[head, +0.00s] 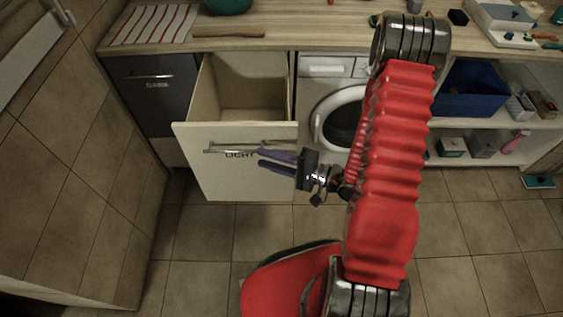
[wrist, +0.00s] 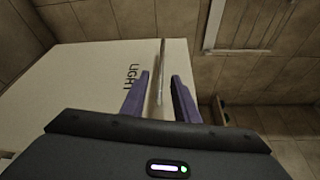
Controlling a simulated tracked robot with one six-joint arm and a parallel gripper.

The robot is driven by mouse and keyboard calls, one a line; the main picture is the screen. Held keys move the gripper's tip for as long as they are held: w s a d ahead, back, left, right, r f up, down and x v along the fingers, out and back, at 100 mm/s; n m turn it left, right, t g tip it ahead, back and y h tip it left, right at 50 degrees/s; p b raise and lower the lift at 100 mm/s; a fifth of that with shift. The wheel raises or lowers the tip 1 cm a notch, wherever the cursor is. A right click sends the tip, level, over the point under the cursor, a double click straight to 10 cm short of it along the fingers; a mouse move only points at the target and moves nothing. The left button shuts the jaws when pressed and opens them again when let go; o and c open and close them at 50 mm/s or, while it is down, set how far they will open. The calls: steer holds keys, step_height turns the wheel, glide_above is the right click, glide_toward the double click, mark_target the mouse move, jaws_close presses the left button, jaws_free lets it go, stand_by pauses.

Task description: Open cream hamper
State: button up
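The cream hamper (head: 235,175) is a drawer-like bin under the counter with the word LIGHT on its front. In the head view it stands pulled out, with its hollow inside showing from above and looking empty. A bar handle (head: 222,150) runs across its front. My gripper (head: 261,158) is at the right part of this handle. In the wrist view, the two purple fingers of my gripper (wrist: 162,76) are apart, one on each side of the handle (wrist: 162,58), with gaps beside the bar. The hamper front (wrist: 90,85) fills the left of that view.
A dark hamper (head: 155,95) stands shut to the left, beside a tiled wall (head: 60,170). A washing machine (head: 335,110) is to the right. A wooden counter (head: 280,40) with a striped cloth (head: 155,24) runs above. The tiled floor (head: 215,235) before the hamper is clear.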

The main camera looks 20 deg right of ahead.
steer(key=v, duration=0.4)
stand_by(0.8)
